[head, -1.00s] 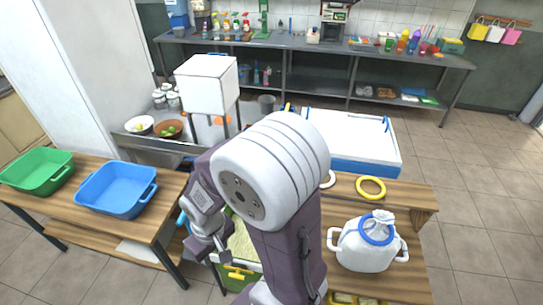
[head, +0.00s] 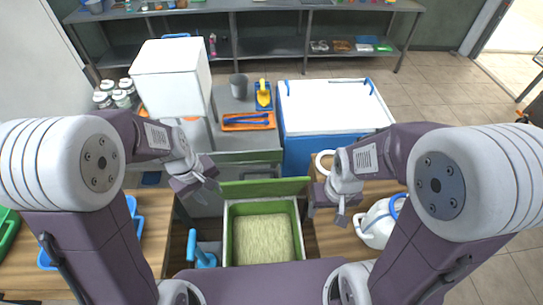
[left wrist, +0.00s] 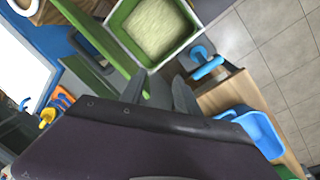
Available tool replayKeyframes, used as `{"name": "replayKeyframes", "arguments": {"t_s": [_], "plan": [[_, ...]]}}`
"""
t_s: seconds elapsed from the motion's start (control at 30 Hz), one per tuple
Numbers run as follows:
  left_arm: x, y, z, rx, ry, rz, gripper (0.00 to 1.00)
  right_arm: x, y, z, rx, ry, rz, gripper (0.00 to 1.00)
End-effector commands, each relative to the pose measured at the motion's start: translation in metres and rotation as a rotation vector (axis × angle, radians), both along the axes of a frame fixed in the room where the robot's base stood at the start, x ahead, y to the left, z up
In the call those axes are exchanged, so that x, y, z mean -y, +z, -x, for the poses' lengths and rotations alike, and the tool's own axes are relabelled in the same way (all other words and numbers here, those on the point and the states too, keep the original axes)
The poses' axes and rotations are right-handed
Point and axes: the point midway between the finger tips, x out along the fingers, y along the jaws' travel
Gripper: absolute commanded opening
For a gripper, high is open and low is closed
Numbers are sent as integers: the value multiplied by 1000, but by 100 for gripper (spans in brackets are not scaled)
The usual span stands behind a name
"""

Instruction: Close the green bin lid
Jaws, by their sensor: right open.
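The green bin (head: 229,240) stands in the middle of the head view, its top open and pale grainy stuff inside. Its green lid (head: 265,188) stands raised along the far edge, seen nearly edge-on. The bin also shows at the top of the left wrist view (left wrist: 188,42), with the lid (left wrist: 90,32) to its left. My left gripper (head: 204,192) is open and empty, just left of the lid's left end. My right gripper (head: 328,212) is open and empty, just right of the lid's right end. I see no contact with the lid.
A blue-handled tool (head: 203,258) stands left of the bin. A white jug (head: 377,225) is on the wooden table at the right. A blue-and-white chest (head: 330,105) and an orange tray (head: 248,121) lie beyond the lid. A blue basin (head: 133,205) is at the left.

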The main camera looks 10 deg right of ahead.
Motion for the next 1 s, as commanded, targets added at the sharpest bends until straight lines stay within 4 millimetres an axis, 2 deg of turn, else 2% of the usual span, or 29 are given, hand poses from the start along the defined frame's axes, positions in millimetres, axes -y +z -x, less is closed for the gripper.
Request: {"name": "replayKeyframes", "arguments": {"t_s": [0.03,0.1,0.2,0.3,0.4,0.57,0.8,1.0], "plan": [[16,-4,-26,-24,157,58,38,0,-1,0,0,0,0,59],[39,-6,-59,-67,397,150,38,0,-1,0,0,0,0,59],[68,-8,-95,-137,666,262,38,0,-1,0,-1,0,0,59],[87,-9,-117,-189,829,332,38,0,-2,0,-1,0,0,59],[94,-9,-124,-214,894,360,38,0,-2,0,-1,0,0,59],[98,-16,-126,-217,901,363,38,0,-1,0,0,0,0,59],[116,-60,-132,-218,899,360,38,0,2,0,0,0,0,59],[128,-86,-137,-214,898,361,38,0,3,0,0,0,0,59]]}}
